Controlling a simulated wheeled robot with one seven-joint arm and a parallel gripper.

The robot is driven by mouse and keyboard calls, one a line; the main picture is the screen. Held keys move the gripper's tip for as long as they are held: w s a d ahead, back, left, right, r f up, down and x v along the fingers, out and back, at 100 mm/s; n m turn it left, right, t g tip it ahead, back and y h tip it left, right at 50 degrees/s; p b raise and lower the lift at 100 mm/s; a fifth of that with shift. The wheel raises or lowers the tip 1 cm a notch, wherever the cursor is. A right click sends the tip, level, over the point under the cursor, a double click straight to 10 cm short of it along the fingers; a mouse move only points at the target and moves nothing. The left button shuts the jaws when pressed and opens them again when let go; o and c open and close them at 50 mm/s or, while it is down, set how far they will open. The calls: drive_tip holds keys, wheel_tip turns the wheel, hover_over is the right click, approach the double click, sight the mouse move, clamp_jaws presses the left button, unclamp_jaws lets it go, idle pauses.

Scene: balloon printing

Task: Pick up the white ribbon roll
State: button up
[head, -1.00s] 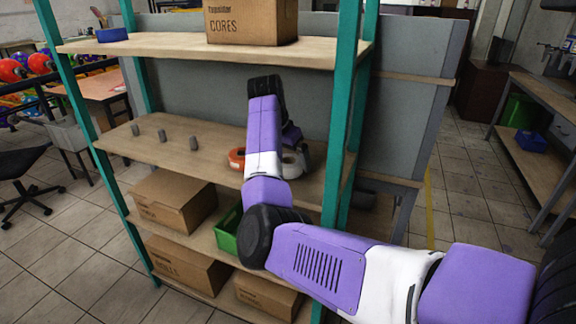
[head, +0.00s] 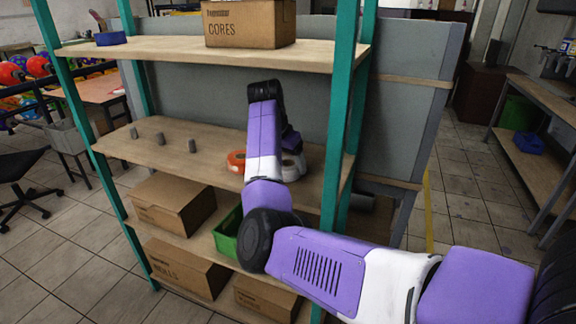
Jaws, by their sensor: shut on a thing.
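The white ribbon roll (head: 293,166) is at the right part of the middle shelf board, partly hidden behind my arm. My gripper (head: 291,146) points down at the roll from above and is shut on it. The fingertips are mostly hidden by the arm, and I cannot tell whether the roll is clear of the board. An orange ribbon roll (head: 236,160) lies just left of my arm on the same board.
Several small grey pieces (head: 161,138) stand on the left of the middle board (head: 175,160). The upper board (head: 170,47) carries a cores box (head: 250,25). A teal post (head: 340,130) stands close right of the roll. Cartons (head: 172,204) and a green bin (head: 228,232) sit below.

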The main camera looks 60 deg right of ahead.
drive_tip(key=shift+d+r, duration=0.1)
drive_tip(key=shift+r, duration=0.55)
drive_tip(key=w+a+b, duration=0.2)
drive_tip(key=a, duration=1.6)
drive_tip(key=shift+w, duration=0.3)
drive_tip(key=w+a+n+t, duration=0.1)
drive_tip(key=w+n+t, duration=0.1)
drive_tip(key=w+n, duration=0.35)
drive_tip(key=w+a+f+n+t+y, duration=0.25)
drive_tip(key=a+f+n, duration=0.45)
drive_tip(key=a+f, duration=0.35)
drive_tip(key=s+a+f+n+y, duration=0.1)
drive_tip(key=s+a+f+n, duration=0.2)
drive_tip(key=s+a+f, duration=0.4)
drive_tip(key=s+a+f+n+y, duration=0.1)
drive_tip(key=s+a+f+n, duration=0.3)
drive_tip(key=s+a+f, duration=0.3)
drive_tip(key=a+f, duration=0.4)
drive_tip(key=a, duration=0.1)
drive_tip(key=shift+f+t, duration=0.3)
drive_tip(key=shift+t, duration=0.05)
